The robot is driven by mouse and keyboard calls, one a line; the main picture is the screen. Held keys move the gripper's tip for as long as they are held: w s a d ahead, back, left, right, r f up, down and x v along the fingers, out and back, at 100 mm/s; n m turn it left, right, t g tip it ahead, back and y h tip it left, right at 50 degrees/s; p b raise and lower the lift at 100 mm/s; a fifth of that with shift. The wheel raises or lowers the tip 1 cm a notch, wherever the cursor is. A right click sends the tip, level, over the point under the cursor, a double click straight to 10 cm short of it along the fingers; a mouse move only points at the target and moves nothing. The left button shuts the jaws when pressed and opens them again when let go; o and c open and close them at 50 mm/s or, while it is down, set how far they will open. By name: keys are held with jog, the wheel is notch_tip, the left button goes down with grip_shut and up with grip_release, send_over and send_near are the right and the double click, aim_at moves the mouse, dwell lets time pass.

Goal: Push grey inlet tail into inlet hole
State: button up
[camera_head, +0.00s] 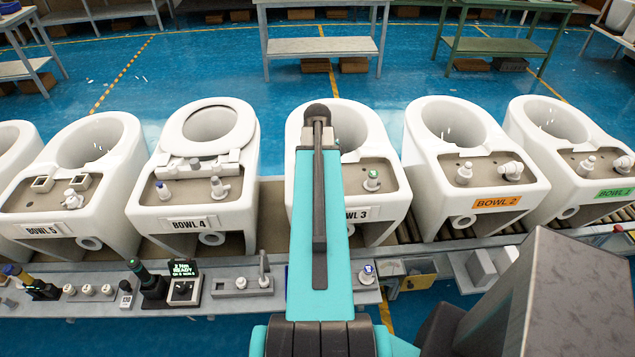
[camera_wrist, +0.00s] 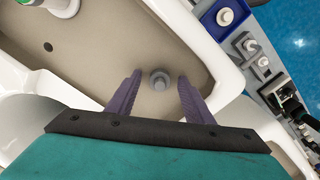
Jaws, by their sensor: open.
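In the wrist view the two purple fingers of my gripper (camera_wrist: 160,93) are open, one on each side of a small round grey piece, which looks like the grey inlet tail (camera_wrist: 158,80). The tail stands on the beige deck (camera_wrist: 110,60) of a white toilet bowl, close to the deck's edge. A gap shows between the tail and each finger. The inlet hole is not visible under the tail, and I cannot tell how deep the tail sits. In the head view my arm covers part of BOWL 3 (camera_head: 382,214) and hides my gripper and the tail.
A green-ringed white fitting (camera_head: 371,181) stands on the same deck, with a small dark hole (camera_wrist: 47,46) nearby. BOWL 4 (camera_head: 240,190) and BOWL 2 (camera_head: 420,175) stand on either side along the conveyor. A grey bench (camera_head: 220,304) with small parts runs along the front.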

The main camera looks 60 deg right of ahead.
notch_tip(320, 180, up, 14)
jog(key=b, duration=0.3)
jog(key=shift+f, duration=0.25)
dwell(0.6)
dwell(0.8)
